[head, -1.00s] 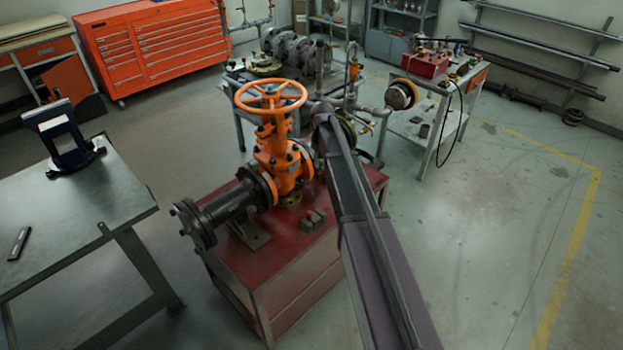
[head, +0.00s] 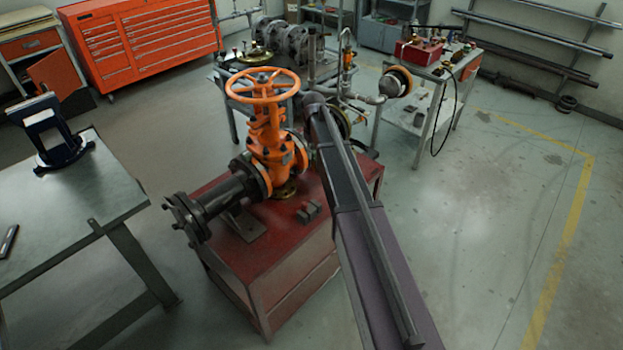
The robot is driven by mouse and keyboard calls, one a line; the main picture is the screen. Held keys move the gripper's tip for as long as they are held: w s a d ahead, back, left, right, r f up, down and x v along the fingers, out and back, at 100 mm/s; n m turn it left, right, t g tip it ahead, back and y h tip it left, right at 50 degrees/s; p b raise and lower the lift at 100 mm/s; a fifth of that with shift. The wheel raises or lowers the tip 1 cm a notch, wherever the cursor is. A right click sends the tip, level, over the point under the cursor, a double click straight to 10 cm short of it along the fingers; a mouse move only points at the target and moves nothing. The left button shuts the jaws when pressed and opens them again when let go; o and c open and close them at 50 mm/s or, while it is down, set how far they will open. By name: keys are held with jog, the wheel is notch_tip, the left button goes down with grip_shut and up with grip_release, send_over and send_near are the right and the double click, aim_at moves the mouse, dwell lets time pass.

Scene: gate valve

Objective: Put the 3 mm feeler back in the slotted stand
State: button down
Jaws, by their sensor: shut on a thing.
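My arm reaches from the bottom right to just behind the orange gate valve (head: 270,150); my gripper cannot be made out past the arm's far end. The 3 mm feeler cannot be made out. A small dark grey block with a gap or step in it (head: 308,212) sits on the red pedestal (head: 285,240), in front of the valve and left of my arm. It may be the slotted stand, but it is too small to tell.
A steel table (head: 75,205) at left holds a dark blue stand with a pale panel (head: 45,135) and a dark flat item (head: 8,242). A cart (head: 425,110) with a red box stands behind right. Floor at right is clear.

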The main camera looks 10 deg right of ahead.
aim_at(314, 171)
notch_tip(314, 171, down, 11)
jog(key=n+b, duration=0.3)
jog(key=b, duration=0.7)
jog(key=shift+f, duration=0.1)
jog(key=shift+f+b, duration=2.85)
jog(key=shift+b, duration=0.15)
jog(key=shift+d, duration=0.1)
jog(key=shift+f+b, duration=2.85)
jog(key=shift+c, duration=2.1)
grip_release()
